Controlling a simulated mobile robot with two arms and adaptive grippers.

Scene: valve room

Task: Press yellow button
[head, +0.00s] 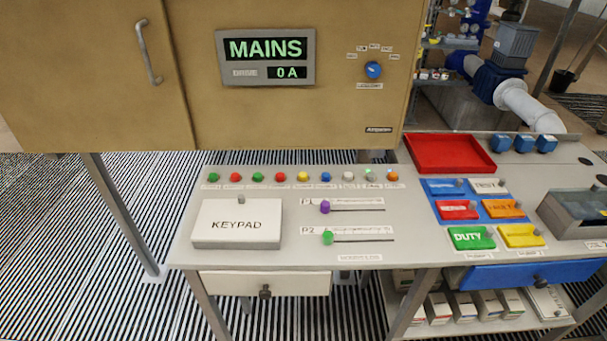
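The yellow button (303,176) is a small round button on the grey console (262,174). It sits in a row of several coloured buttons near the console's back edge, between a red button (279,176) on its left and a blue button (326,176) on its right. A label lies in front of it, too small to read. Nothing covers the button. Neither my left nor my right gripper is in the head view.
A KEYPAD box (237,223) and two sliders, purple (325,207) and green (327,238), stand in front of the buttons. A tan cabinet (110,80) with a MAINS display (266,57) rises behind. A red tray (449,153) lies right.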

